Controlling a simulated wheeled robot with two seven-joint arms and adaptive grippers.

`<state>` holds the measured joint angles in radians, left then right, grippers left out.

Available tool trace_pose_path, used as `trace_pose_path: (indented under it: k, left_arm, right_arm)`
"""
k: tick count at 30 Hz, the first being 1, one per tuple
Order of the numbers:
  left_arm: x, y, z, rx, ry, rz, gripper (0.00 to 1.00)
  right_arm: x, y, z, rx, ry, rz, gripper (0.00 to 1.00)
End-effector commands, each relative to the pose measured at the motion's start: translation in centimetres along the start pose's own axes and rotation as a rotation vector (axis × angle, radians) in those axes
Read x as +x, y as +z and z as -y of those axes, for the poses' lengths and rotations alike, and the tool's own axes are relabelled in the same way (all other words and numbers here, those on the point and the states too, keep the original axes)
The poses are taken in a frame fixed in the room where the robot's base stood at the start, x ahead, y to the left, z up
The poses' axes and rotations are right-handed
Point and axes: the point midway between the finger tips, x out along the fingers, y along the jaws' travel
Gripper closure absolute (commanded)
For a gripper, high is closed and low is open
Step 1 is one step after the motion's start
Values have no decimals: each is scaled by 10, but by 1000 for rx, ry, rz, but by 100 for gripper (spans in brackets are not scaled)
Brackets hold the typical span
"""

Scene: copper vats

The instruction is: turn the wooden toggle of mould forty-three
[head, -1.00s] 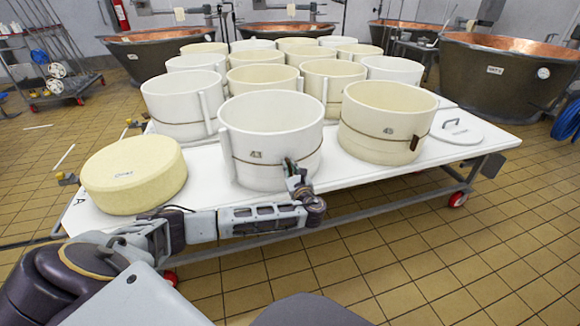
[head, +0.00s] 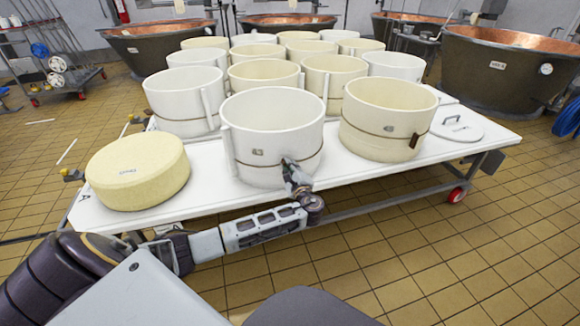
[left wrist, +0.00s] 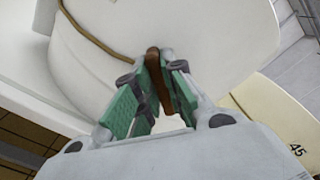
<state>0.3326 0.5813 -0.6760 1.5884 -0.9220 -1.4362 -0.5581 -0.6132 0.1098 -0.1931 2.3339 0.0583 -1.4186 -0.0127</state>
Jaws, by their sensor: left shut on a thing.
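The brown wooden toggle (left wrist: 154,62) sits at the cord's end, slanted, between the green finger pads. My left gripper (left wrist: 162,75) is shut on the toggle. In the head view my left gripper (head: 291,172) is against the mould's lower right front and hides the toggle. My right gripper is not in view.
A cream mould (head: 385,125) stands close on the right; a plate reading 45 shows in the left wrist view (left wrist: 297,149). A cheese wheel (head: 138,172) lies on the left of the white table (head: 215,197). A lid (head: 458,124) lies at the right. Several moulds stand behind.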

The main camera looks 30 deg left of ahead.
Motion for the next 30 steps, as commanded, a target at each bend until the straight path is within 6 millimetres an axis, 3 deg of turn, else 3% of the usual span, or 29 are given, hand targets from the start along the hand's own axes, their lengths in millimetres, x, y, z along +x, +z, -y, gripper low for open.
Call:
trace_pose_path:
  k: [14, 21, 30]
  left_arm:
    - [-1, -3, -6, -406, 4, 0, 100]
    - [-1, -3, -6, -545, 3, 0, 100]
    - [0, -2, -6, -625, 2, 0, 100]
  right_arm:
    - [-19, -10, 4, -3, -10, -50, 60]
    - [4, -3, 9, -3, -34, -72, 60]
    - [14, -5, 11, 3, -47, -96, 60]
